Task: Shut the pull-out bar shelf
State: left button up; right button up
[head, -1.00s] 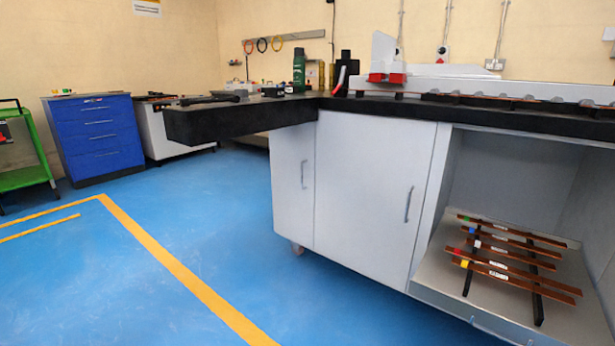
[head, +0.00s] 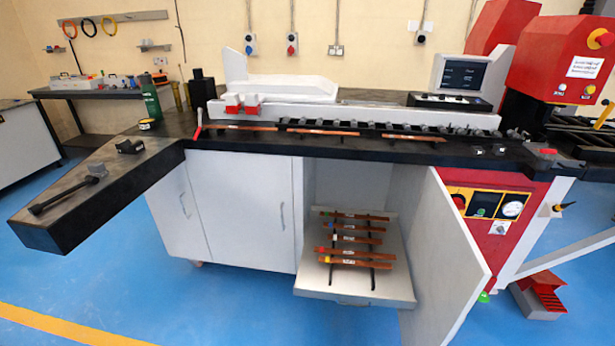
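The pull-out bar shelf (head: 312,279) is a light grey tray low in the open cabinet bay under the black worktop. It sticks out past the cabinet front. Several copper bars (head: 357,240) with coloured ends lie across black supports on it. A small handle (head: 354,302) shows on its front edge. The bay's white door (head: 446,268) stands swung open on the right of the shelf. Neither of my grippers is in view.
The closed cabinet doors (head: 243,210) are left of the bay. A black worktop arm (head: 90,195) juts out at the left. The red machine panel (head: 492,215) and a red foot pedal (head: 542,292) are on the right. Blue floor (head: 240,310) in front is clear.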

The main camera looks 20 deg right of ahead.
aim_at(368, 286)
jog(key=z, duration=1.3)
